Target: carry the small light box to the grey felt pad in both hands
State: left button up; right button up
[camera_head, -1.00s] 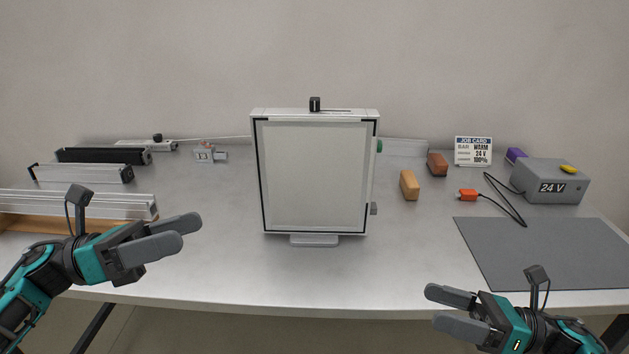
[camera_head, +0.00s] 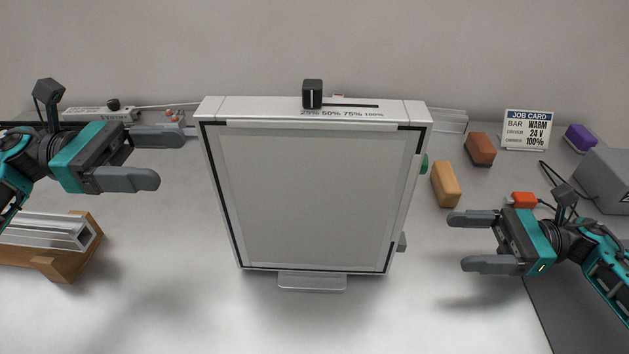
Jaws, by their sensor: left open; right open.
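The light box (camera_head: 315,195) stands upright in the middle of the table on a small foot, its pale panel facing me. A black slider knob sits on its top edge beside a percentage scale. My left gripper (camera_head: 172,158) is open and empty to the left of the box, apart from it, near its upper part. My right gripper (camera_head: 464,242) is open and empty to the right of the box, lower down and apart from it. The grey felt pad (camera_head: 578,312) lies at the lower right, partly hidden by my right arm and cut off by the frame.
A tan block (camera_head: 445,184) and a brown block (camera_head: 480,149) stand right of the box. An orange connector (camera_head: 524,200) with a black cable, a grey power supply (camera_head: 606,178) and a job card (camera_head: 527,129) are further right. Metal profiles (camera_head: 45,231) on a wooden rack lie at left.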

aim_at(249, 160)
pick_arm(q)
jog(key=shift+s, duration=0.3)
pick_arm(e)
jog(key=shift+s, duration=0.2)
pick_arm(q)
jog(key=shift+d, duration=0.15)
pick_arm(e)
jog(key=shift+a, duration=0.15)
pick_arm(q)
jog(key=d, duration=1.2)
jog(key=shift+w+d, duration=0.1)
jog(key=shift+d, duration=0.25)
pick_arm(e)
jog(key=a, duration=1.2)
jog(key=shift+a, duration=0.35)
pick_arm(q)
jog(key=shift+c, duration=0.2)
pick_arm(e)
jog(key=shift+c, duration=0.2)
pick_arm(q)
grip_shut()
pick_arm(e)
grip_shut()
pick_arm(q)
jog(key=shift+r, duration=0.1)
pick_arm(e)
jog(key=shift+r, duration=0.1)
